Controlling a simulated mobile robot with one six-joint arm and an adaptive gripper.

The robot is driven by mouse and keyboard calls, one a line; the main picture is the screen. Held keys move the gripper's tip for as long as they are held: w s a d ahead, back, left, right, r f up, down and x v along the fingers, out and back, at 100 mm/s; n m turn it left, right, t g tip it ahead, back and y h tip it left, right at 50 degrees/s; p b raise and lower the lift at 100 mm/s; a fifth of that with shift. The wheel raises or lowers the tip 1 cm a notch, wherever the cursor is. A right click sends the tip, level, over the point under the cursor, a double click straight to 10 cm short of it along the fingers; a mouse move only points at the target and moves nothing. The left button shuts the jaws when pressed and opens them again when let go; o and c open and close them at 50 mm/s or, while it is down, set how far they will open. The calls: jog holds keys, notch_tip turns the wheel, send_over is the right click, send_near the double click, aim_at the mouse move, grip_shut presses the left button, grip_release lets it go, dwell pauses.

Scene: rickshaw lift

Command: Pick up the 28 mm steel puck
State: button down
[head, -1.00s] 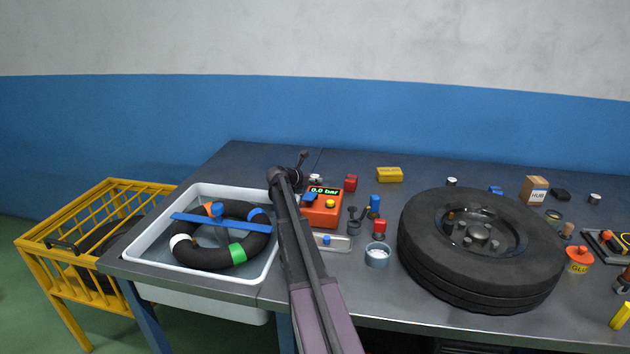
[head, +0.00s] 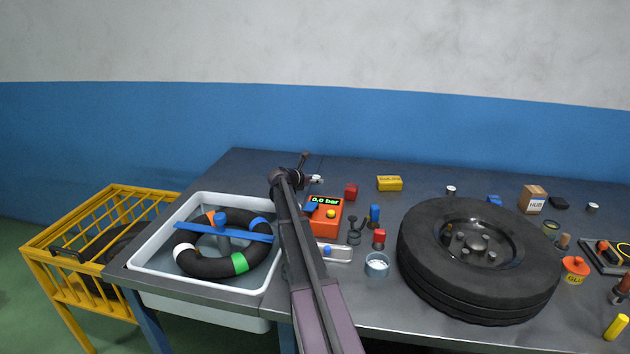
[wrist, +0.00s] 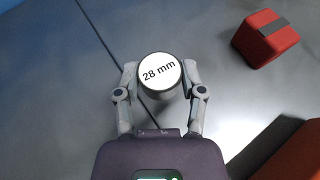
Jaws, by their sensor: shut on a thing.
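The 28 mm steel puck (wrist: 158,72) is a short round piece with a white top marked "28 mm". In the wrist view it sits between the two grey fingers of my gripper (wrist: 159,80), which are shut on its sides. In the head view the gripper (head: 309,180) is small, at the end of my arm over the back of the bench, behind the orange gauge box. The puck shows there only as a small pale spot (head: 317,179). Its underside is hidden.
A red block (wrist: 267,38) is right of the gripper, with the gauge box (head: 323,216) in front. A yellow box (head: 390,183) and large tyre (head: 420,270) stand further right. A white tub (head: 150,262) is at left. The bench behind the gripper is clear.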

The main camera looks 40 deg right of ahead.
aim_at(315, 178)
jog(key=shift+r+p, duration=2.85)
jog(key=shift+r, duration=0.45)
